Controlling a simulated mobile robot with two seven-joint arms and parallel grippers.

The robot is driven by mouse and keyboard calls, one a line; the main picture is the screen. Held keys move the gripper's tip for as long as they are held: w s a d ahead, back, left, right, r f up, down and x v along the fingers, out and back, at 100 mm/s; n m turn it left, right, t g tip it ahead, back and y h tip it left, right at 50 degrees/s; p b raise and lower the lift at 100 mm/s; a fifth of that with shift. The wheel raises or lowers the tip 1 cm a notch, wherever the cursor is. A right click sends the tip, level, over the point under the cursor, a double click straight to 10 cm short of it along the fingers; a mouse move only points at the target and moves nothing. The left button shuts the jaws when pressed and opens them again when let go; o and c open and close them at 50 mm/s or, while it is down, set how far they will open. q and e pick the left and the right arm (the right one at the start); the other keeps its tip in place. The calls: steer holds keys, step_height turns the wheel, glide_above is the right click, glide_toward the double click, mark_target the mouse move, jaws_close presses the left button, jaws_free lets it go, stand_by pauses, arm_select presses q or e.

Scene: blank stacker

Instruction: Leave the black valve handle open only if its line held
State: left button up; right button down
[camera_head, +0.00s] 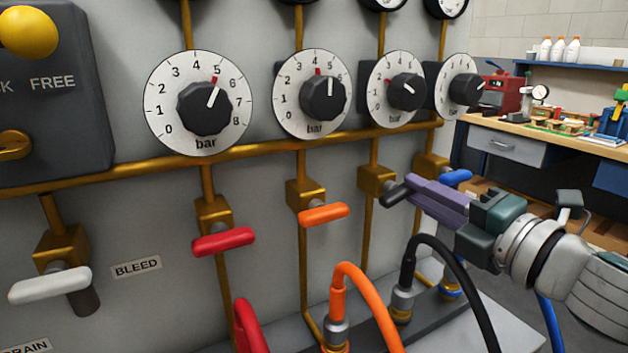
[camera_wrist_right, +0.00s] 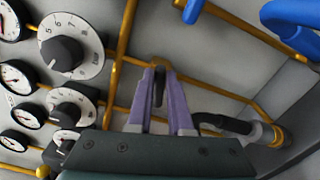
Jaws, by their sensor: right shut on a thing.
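The black valve handle (camera_head: 396,191) sticks out past the purple fingertips of my right gripper (camera_head: 418,190), in front of its brass valve body (camera_head: 376,180). The right gripper is shut on this handle. My left gripper is not in view.
A red handle (camera_head: 224,241), an orange handle (camera_head: 323,214) and a blue handle (camera_head: 456,177) flank it. Hoses rise below, including the black hose (camera_head: 442,248). A white handle (camera_head: 50,285) is at left. A workbench (camera_head: 520,122) stands behind at right.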

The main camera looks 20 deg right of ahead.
steer(key=shift+f+m, duration=0.2)
steer(key=shift+m, duration=1.3)
steer(key=c, duration=0.8)
jaws_free()
steer(key=shift+c, duration=0.2)
steer(key=s, duration=1)
steer(key=shift+d, duration=0.4)
